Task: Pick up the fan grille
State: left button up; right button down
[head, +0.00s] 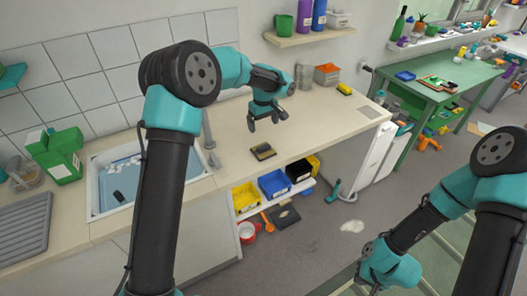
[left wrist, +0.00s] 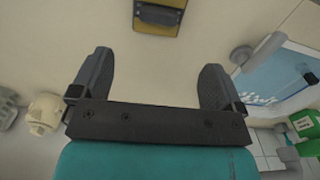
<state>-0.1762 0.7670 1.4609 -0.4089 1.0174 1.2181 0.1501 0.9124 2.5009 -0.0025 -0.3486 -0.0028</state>
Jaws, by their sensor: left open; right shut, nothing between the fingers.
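I cannot tell for sure which thing is the fan grille. A small dark block with an ochre edge (head: 263,151) lies on the beige counter (head: 330,122). It also shows, cut off by the top edge, in the left wrist view (left wrist: 158,14). A flat black square (head: 284,215) lies low, below the counter. My left gripper (head: 267,121) is open and empty above the counter, near the block. In the left wrist view its fingers (left wrist: 156,65) are spread, with the block beyond them and bare counter between. My right gripper (head: 364,274) is shut and empty at lower right.
A sink (head: 96,190) with a faucet (head: 208,138) lies left of the block. A green jug (head: 62,160) stands at far left. Yellow, blue and black bins (head: 273,184) sit under the counter. A green table (head: 436,78) stands at right. Counter around the block is clear.

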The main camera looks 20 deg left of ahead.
pick_arm(q)
send_over(263, 146)
jog(key=f, duration=0.7)
jog(key=shift+s+d+f, duration=0.15)
jog(key=shift+s, duration=0.1)
jog(key=shift+w+f, duration=0.15)
jog(key=shift+f, duration=2.5)
jog(key=c, duration=1)
